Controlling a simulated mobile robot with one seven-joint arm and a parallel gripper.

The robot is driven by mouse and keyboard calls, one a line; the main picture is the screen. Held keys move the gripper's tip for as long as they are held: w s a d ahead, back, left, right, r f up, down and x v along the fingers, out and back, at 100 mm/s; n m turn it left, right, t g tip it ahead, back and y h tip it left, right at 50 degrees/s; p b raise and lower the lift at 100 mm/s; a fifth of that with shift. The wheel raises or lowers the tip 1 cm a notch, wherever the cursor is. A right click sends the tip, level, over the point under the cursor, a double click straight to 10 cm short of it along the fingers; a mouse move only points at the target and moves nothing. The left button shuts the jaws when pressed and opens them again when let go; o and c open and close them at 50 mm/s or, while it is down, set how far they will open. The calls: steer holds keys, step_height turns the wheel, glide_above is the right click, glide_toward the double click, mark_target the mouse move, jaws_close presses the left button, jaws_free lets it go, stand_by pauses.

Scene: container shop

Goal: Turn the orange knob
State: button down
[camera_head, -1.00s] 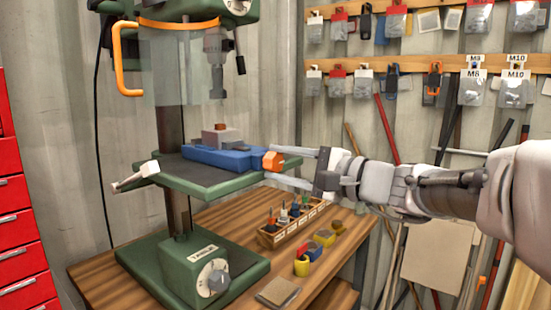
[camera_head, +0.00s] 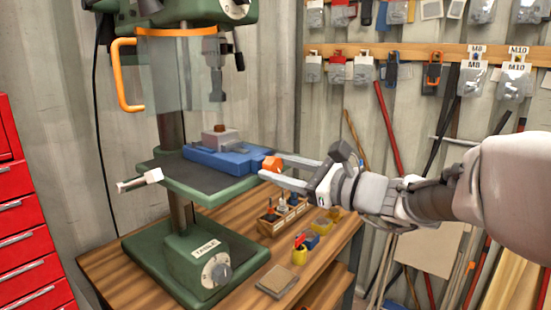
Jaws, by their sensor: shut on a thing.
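The orange knob (camera_head: 271,163) sticks out of the right end of a blue vise (camera_head: 222,158). The vise sits on the green drill press table (camera_head: 200,185). My gripper (camera_head: 275,169) reaches in from the right, with one finger along the far upper side of the knob and the other along the near lower side. It is shut on the knob. The contact faces of the fingers are partly hidden. A grey block with a brown top (camera_head: 220,137) sits on the vise.
The drill press has a clear guard with an orange handle (camera_head: 130,72) above the vise. A lever (camera_head: 140,180) juts out at the table's left. Below, the wooden bench (camera_head: 325,236) holds a tool rack (camera_head: 283,215) and small cups. A red drawer cabinet (camera_head: 25,215) stands at left.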

steer(key=shift+r+m+p, duration=0.15)
steer(key=shift+m+p, duration=0.25)
steer(key=shift+m, duration=0.2)
steer(key=shift+c, duration=1.8)
jaws_free()
steer(key=p+v, duration=0.2)
steer(key=v, duration=1.5)
steer(key=shift+d, duration=0.2)
steer(key=shift+s, duration=0.15)
